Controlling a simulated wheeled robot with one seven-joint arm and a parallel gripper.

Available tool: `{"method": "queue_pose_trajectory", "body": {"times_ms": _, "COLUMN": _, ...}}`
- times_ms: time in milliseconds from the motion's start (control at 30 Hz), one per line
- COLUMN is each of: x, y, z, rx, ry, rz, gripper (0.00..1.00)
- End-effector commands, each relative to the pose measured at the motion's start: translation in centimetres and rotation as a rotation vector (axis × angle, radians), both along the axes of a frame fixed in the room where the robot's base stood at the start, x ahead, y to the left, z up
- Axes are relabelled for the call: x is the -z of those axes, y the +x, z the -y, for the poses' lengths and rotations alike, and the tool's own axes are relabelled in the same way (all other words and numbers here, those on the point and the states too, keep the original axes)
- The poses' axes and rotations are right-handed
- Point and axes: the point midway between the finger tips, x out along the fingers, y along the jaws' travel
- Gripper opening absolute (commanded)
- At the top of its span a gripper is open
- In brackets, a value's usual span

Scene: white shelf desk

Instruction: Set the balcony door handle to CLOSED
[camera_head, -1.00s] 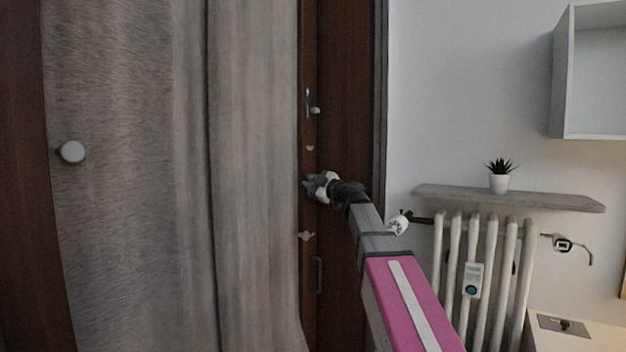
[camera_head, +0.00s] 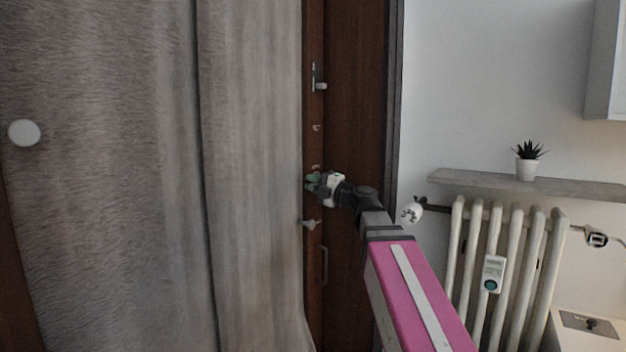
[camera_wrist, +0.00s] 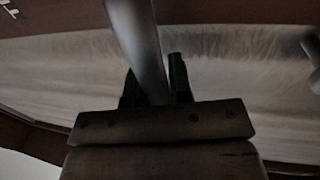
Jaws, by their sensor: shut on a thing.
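The brown door frame (camera_head: 352,90) stands right of the grey curtain, with light metal fittings along its edge. My gripper (camera_head: 313,184) is at this edge in the head view, between an upper lever fitting (camera_head: 319,84) and a lower light knob-like fitting (camera_head: 311,223). In the wrist view a smooth grey metal bar, the handle (camera_wrist: 138,42), runs from the top edge down between the two dark fingers of my gripper (camera_wrist: 155,82), which are shut on it. In the head view my gripper hides most of this handle. I cannot read its setting.
The grey curtain (camera_head: 250,150) hangs close left of my gripper. A round white knob (camera_head: 24,133) is at far left. To the right are a radiator (camera_head: 505,260) with a valve knob (camera_head: 411,212), and a wall shelf (camera_head: 580,188) with a potted plant (camera_head: 527,165).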

Motion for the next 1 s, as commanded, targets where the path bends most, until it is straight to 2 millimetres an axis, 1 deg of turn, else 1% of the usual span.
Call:
{"method": "queue_pose_trajectory", "body": {"times_ms": 33, "x": 0.15, "y": -0.57, "z": -0.03, "rx": -0.003, "ry": -0.009, "rz": 0.009, "gripper": 0.0}}
{"method": "queue_pose_trajectory", "body": {"times_ms": 100, "x": 0.19, "y": -0.82, "z": -0.04, "rx": -0.002, "ry": -0.014, "rz": 0.017, "gripper": 0.0}}
{"method": "queue_pose_trajectory", "body": {"times_ms": 533, "x": 0.18, "y": -0.96, "z": -0.04, "rx": -0.002, "ry": -0.018, "rz": 0.024, "gripper": 0.0}}
{"method": "queue_pose_trajectory", "body": {"times_ms": 567, "x": 0.17, "y": -0.96, "z": -0.03, "rx": -0.002, "ry": -0.018, "rz": 0.024, "gripper": 0.23}}
{"method": "queue_pose_trajectory", "body": {"times_ms": 600, "x": 0.17, "y": -0.94, "z": -0.04, "rx": -0.002, "ry": -0.018, "rz": 0.024, "gripper": 0.36}}
{"method": "queue_pose_trajectory", "body": {"times_ms": 633, "x": 0.17, "y": -0.94, "z": -0.04, "rx": -0.002, "ry": -0.018, "rz": 0.023, "gripper": 0.45}}
{"method": "queue_pose_trajectory", "body": {"times_ms": 900, "x": 0.18, "y": -0.91, "z": 0.01, "rx": -0.001, "ry": -0.017, "rz": 0.022, "gripper": 0.45}}
{"method": "queue_pose_trajectory", "body": {"times_ms": 1000, "x": 0.26, "y": -1.14, "z": 0.32, "rx": 0.0, "ry": -0.017, "rz": 0.022, "gripper": 0.45}}
